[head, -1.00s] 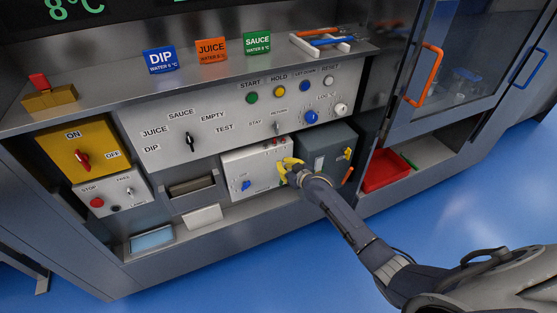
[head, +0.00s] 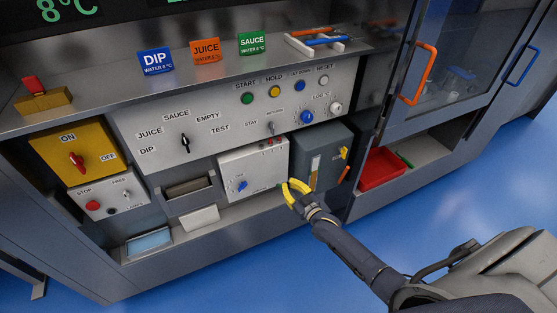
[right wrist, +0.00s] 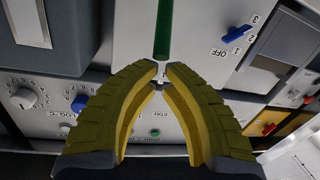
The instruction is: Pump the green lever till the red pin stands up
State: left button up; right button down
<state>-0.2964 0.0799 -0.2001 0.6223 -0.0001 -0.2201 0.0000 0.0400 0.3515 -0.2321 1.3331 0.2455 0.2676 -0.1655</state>
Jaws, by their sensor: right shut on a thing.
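The green lever (right wrist: 163,30) shows in the right wrist view as a green bar in front of the pale panel. My right gripper (right wrist: 160,72) has its yellow fingertips closed together at the near end of this bar, around a small metal part. In the head view my right gripper (head: 290,184) is at the lower right corner of the white panel box (head: 250,172), and the lever cannot be made out there. Small red spots show along that box's top, but I cannot tell whether one is the red pin or how it stands. My left gripper is out of view.
A grey box (head: 320,142) with a tan strip stands right of the white panel box. The blue knob (head: 241,186) is on the panel's left. A red tray (head: 380,169) sits farther right. The blue floor (head: 450,220) is open.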

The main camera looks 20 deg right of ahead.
jog(key=shift+s+a+f, duration=0.1)
jog(key=shift+s+f, duration=0.3)
jog(key=shift+f, duration=0.1)
